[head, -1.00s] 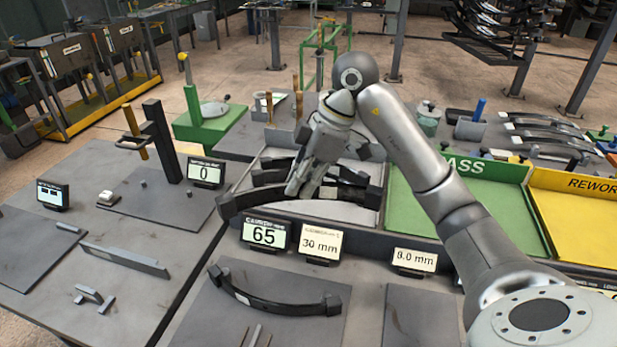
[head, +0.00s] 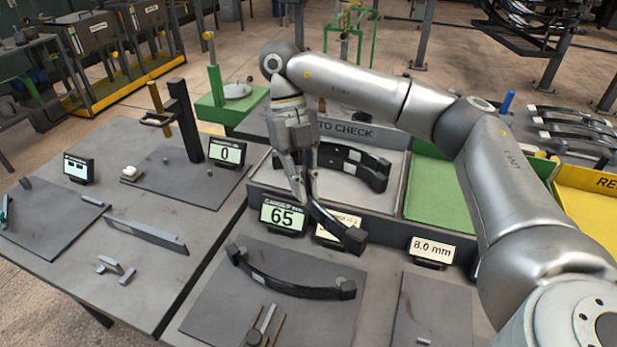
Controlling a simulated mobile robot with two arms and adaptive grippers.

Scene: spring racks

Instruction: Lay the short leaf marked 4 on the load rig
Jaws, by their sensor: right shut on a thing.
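My right gripper (head: 303,196) is shut on a dark curved leaf (head: 336,227) and holds it above the tray's front edge, tilted down toward the front right. The leaf partly hides a display card behind it. No number can be read on it. Other dark leaves (head: 372,173) lie in the grey "to check" tray (head: 396,192). A stand with an upright post (head: 186,120), a yellow-handled lever and a display reading 0 (head: 227,152) is at the left; it may be the load rig. My left gripper is not in view.
Another dark leaf (head: 292,288) lies on the grey plate (head: 215,318) in front, behind a small fork-like tool. A display reads 65 (head: 283,216) and a card reads 8.0 mm (head: 432,249). A green tray (head: 440,195) and a yellow tray (head: 585,205) stand at right.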

